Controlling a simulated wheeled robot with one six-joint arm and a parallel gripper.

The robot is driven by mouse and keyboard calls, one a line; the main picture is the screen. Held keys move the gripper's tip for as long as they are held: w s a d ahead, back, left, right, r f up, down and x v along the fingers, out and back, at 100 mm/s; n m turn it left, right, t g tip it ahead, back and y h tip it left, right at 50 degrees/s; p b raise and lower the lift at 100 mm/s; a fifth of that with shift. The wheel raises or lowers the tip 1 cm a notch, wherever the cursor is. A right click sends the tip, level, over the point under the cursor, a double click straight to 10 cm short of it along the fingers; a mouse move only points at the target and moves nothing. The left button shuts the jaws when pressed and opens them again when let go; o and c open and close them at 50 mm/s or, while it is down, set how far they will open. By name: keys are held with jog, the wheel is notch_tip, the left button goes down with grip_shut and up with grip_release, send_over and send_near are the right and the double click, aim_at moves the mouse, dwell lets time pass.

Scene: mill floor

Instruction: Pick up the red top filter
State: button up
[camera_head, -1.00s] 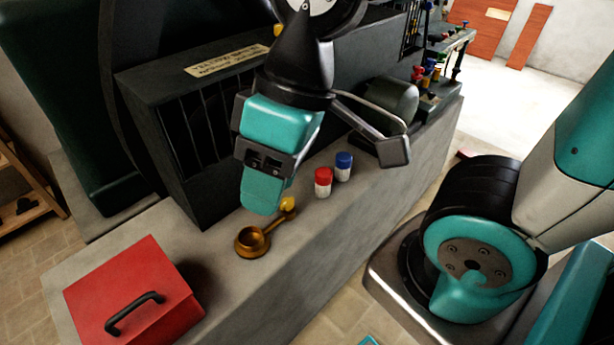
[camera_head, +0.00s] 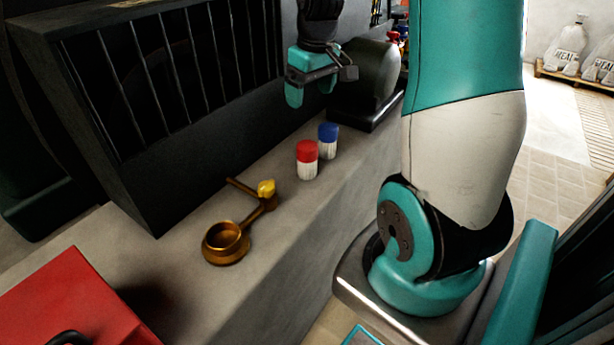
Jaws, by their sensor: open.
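The red top filter (camera_head: 307,161) stands upright on the grey stone ledge (camera_head: 285,235). It has a red cap over a white ribbed body. A similar filter with a blue top (camera_head: 328,141) stands close behind it to the right, upright. My gripper (camera_head: 311,92) is open and empty, above and beyond the two filters in the picture. Its teal finger hangs down against the dark housing behind, apart from both filters. Part of its far side is hard to make out.
A brass cup with a handle and yellow knob (camera_head: 227,243) lies on the ledge, left of the filters. A red box (camera_head: 75,300) sits at the lower left. A dark barred housing (camera_head: 150,95) and a dark cylinder (camera_head: 365,75) line the back.

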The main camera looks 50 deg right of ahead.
aim_at(307, 145)
jog(key=f, duration=0.5)
jog(key=w+f+b, duration=0.1)
jog(key=f, duration=1.1)
jog(key=shift+w+d+f, duration=0.2)
jog(key=shift+w+d, duration=0.1)
jog(key=shift+w, duration=0.05)
jog(key=shift+c, duration=0.4)
jog(key=c, duration=1)
